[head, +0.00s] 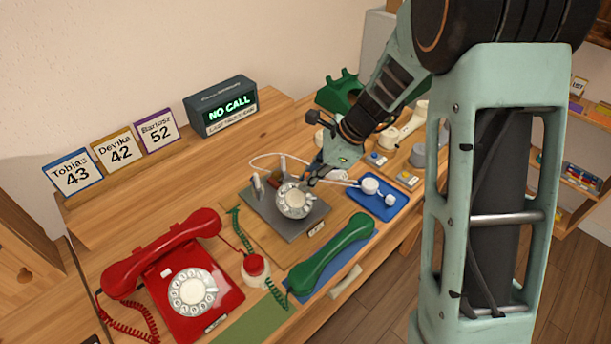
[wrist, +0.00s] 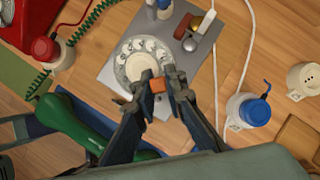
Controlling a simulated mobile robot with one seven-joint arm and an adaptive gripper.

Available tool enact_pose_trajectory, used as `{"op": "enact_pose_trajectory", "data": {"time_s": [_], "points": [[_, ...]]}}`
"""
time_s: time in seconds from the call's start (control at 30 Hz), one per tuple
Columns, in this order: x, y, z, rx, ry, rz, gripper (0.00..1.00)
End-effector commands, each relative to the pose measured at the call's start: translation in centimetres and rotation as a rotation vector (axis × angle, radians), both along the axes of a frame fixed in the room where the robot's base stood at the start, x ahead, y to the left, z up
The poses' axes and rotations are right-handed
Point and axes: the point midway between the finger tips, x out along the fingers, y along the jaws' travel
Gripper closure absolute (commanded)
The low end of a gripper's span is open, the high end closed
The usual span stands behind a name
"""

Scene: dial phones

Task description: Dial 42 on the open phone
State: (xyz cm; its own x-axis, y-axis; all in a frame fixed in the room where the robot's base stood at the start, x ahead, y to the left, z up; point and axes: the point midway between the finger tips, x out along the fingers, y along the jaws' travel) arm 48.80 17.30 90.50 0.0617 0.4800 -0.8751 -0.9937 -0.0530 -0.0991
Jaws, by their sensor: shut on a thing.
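The open phone is a grey base plate (head: 283,230) with bare parts on top and a pale rotary dial (head: 294,201). The dial also shows in the wrist view (wrist: 135,65). My gripper (head: 310,180) is at the dial's edge on the far right side. In the wrist view my gripper (wrist: 158,87) is shut on a small orange piece (wrist: 158,85) over the rim of the dial. The fingertips hide part of the dial, and I cannot tell whether the orange piece touches it. A green handset (head: 332,253) lies in front of the plate.
A red dial phone (head: 185,285) stands at the left front. A dark box (head: 222,108) reads NO CALL. Name cards show Tobias 43, Devika 42 (head: 117,150) and Bartosz 52. A blue tray (head: 378,203) with small parts lies right of the plate. White cords cross nearby.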

Motion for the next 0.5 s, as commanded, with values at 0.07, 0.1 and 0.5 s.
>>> {"op": "enact_pose_trajectory", "data": {"time_s": [0.07, 0.1, 0.5], "points": [[-0.09, -0.18, -0.13, 0.0, 0.0, -0.001, 1.0], [-0.1, -0.19, -0.11, -0.001, 0.0, 0.0, 1.0], [-0.46, -0.45, -0.38, 0.0, 0.0, -0.001, 1.0]]}}
